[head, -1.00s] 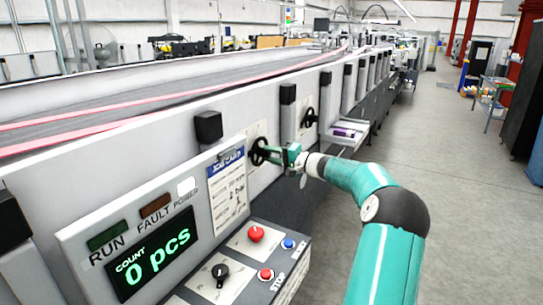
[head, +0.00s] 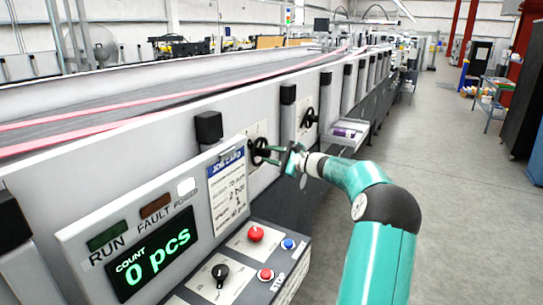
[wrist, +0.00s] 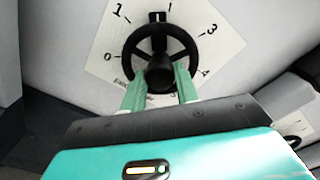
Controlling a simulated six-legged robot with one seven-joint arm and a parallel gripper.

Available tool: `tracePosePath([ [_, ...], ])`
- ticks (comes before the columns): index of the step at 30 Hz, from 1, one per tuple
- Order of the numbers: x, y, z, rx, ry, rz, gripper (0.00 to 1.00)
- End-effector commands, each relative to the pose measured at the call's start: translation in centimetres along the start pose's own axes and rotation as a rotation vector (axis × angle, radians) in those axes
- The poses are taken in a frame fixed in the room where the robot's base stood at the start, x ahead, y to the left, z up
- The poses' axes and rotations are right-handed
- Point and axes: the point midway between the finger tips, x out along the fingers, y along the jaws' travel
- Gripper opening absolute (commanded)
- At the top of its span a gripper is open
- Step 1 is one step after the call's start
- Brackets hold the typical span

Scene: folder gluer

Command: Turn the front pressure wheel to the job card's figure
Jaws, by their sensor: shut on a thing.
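The front pressure wheel (head: 259,151) is a black handwheel on the side of the machine. In the wrist view the wheel (wrist: 188,42) sits on a white dial plate (wrist: 225,25) with figures 0, 1, 3 and 4 readable. A black block with a pale mark (wrist: 157,17) is at the top of the rim, between 1 and 3. My gripper (head: 285,157) is at the wheel, its green fingers (wrist: 159,78) on either side of the hub, shut on the wheel.
A control panel (head: 80,238) reads 0 pcs. Below it are red and blue buttons (head: 255,234) and a black knob (head: 220,272). A second handwheel (head: 309,118) sits farther along the machine. The floor (head: 455,200) at right is clear.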

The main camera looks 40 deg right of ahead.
Motion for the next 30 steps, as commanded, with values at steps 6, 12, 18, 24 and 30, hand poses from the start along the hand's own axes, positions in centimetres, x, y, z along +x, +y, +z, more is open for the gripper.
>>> tracePosePath([
  [6, 0.14, 0.0, 0.11, 0.135, -0.002, 0.001, 0.08],
  [12, 0.12, -0.02, 0.08, 0.209, -0.002, 0.001, 0.08],
  [18, 0.11, -0.03, 0.08, 0.236, -0.002, 0.001, 0.08],
  [24, 0.11, -0.04, 0.09, 0.238, -0.002, 0.001, 0.08],
  [30, 0.11, -0.04, 0.1, 0.237, -0.002, 0.001, 0.4],
])
